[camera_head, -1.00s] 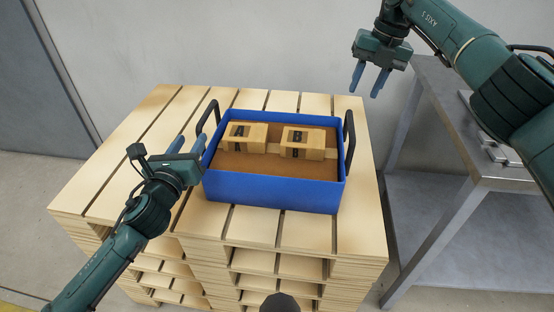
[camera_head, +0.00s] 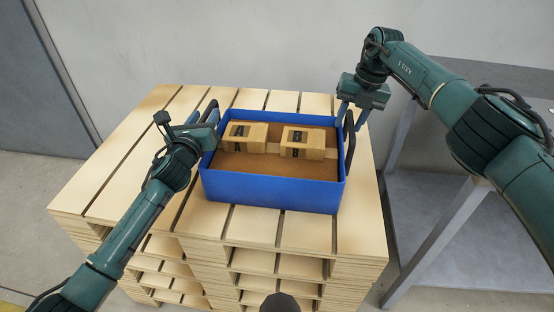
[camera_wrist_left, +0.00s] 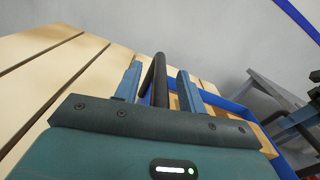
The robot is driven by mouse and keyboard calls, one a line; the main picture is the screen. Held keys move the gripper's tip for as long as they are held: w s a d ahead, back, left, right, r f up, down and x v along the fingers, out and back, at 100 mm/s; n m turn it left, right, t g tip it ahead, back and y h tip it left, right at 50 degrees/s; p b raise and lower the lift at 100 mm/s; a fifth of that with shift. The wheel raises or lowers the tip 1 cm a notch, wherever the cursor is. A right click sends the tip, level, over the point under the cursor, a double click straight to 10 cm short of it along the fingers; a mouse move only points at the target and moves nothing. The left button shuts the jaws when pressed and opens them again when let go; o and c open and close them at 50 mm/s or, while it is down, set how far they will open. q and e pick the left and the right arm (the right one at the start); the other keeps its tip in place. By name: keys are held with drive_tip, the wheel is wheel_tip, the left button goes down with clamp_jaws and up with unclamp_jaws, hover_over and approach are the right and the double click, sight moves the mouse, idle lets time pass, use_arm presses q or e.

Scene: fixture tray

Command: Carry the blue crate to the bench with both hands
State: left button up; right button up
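The blue crate (camera_head: 270,190) sits level on the wooden pallet stack (camera_head: 130,170), with a dark upright handle at each end. My left gripper (camera_head: 204,112) is at the crate's left handle. In the left wrist view, its two blue fingers are apart with the dark handle (camera_wrist_left: 158,82) between them. My right gripper (camera_head: 352,116) is over the right handle (camera_head: 350,145), fingers apart and pointing down, with the handle's top near and between the fingertips. The bench (camera_head: 500,75) is the grey metal table at the right, partly hidden by my right arm.
A grey wall stands close behind the pallets. The bench has a lower shelf (camera_head: 440,225), and a floor gap separates it from the pallets.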

use_arm(q)
clamp_jaws()
use_arm(e)
clamp_jaws()
idle(0.9)
